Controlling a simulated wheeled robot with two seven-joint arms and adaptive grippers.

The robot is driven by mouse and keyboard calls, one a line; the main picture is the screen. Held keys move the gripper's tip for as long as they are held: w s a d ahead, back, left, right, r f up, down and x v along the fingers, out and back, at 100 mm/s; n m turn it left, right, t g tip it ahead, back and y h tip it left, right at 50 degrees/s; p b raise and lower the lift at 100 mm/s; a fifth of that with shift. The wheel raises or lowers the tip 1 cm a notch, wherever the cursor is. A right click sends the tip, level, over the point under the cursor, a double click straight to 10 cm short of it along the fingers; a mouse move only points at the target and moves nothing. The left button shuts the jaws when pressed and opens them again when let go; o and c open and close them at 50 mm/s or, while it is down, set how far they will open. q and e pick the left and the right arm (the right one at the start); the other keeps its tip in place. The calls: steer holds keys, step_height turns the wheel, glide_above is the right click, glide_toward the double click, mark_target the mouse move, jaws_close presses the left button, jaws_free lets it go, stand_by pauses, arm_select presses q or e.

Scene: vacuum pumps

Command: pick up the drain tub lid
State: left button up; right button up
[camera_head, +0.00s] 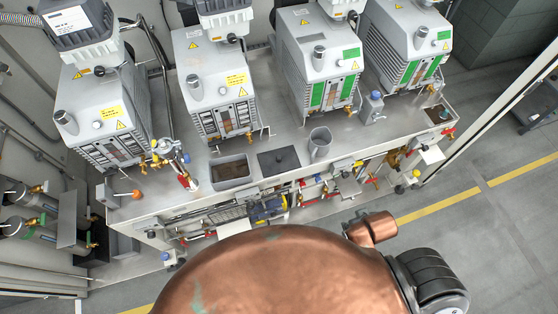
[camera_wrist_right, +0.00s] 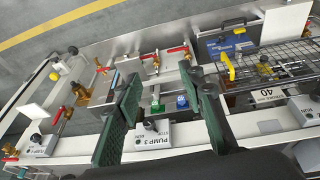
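The drain tub lid (camera_head: 279,160) looks like a flat dark square plate with a small knob. It lies on the grey bench top, between an open drain tub (camera_head: 231,170) with brown contents and a grey metal jug (camera_head: 320,144). My right gripper (camera_wrist_right: 160,74) shows in the right wrist view with its two dark green fingers spread apart and nothing between them. It is over the bench's front with its valves and labels; I cannot make out the lid in that view. My left gripper is not in view.
Several grey vacuum pumps (camera_head: 211,85) stand behind the lid on the bench (camera_head: 150,195). Red-handled valves (camera_wrist_right: 176,50), a wire basket (camera_wrist_right: 280,62) and a PUMP 3 control box (camera_wrist_right: 150,137) crowd the bench's front.

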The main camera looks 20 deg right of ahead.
steer(key=w+a+n+t+y, duration=0.15)
steer(key=w+a, duration=0.25)
steer(key=w, duration=0.4)
steer(key=w+a+n+t+y, duration=0.1)
steer(key=w+a+t, duration=0.2)
steer(key=w, duration=0.5)
steer(key=n+t+y, duration=0.2)
steer(key=t+y, duration=0.2)
steer(key=t, duration=0.1)
glide_toward(279, 157)
steer(key=shift+w+a+f+g, duration=0.15)
steer(key=shift+w+f, duration=0.1)
steer(key=shift+w, duration=0.35)
steer(key=shift+w+d+f+g, duration=0.1)
steer(key=shift+w+f, duration=0.15)
steer(key=shift+w, duration=0.35)
steer(key=x, duration=0.4)
steer(key=b+x, duration=0.1)
steer(key=x, duration=0.2)
steer(key=shift+w+a, duration=0.2)
steer(key=shift+a, duration=0.35)
jaws_close()
